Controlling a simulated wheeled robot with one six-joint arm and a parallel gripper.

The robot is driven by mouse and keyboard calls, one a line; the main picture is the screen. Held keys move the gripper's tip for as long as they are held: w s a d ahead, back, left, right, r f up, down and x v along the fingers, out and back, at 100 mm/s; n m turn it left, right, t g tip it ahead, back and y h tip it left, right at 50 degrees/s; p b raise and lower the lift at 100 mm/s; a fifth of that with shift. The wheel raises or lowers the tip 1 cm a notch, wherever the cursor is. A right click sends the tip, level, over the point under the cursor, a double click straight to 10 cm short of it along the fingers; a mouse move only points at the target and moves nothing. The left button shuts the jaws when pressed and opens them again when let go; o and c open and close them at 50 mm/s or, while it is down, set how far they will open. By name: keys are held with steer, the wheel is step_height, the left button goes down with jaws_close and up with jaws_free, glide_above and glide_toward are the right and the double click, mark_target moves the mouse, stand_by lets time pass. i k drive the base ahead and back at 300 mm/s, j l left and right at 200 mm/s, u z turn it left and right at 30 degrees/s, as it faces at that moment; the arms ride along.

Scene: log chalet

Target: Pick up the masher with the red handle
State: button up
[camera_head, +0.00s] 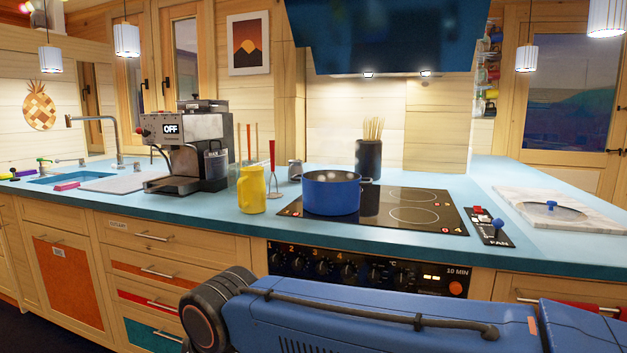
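The masher with the red handle (272,155) stands upright on the blue counter, handle up, just behind and right of a yellow jar (251,190). Its thin metal lower part reaches down toward the counter behind the jar and left of the blue pot. My blue arm crosses the bottom of the view, in front of the oven and well short of the masher. My gripper is out of view, so its state does not show.
A blue pot (331,193) sits on the black hob (425,211), with a dark holder of sticks (368,158) behind it. A coffee machine (187,150) stands left of the jar. A small grey container (295,171) is right of the masher. The blue counter (217,207) has free room in front.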

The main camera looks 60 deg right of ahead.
mark_target(272, 195)
steer(key=z, duration=1.35)
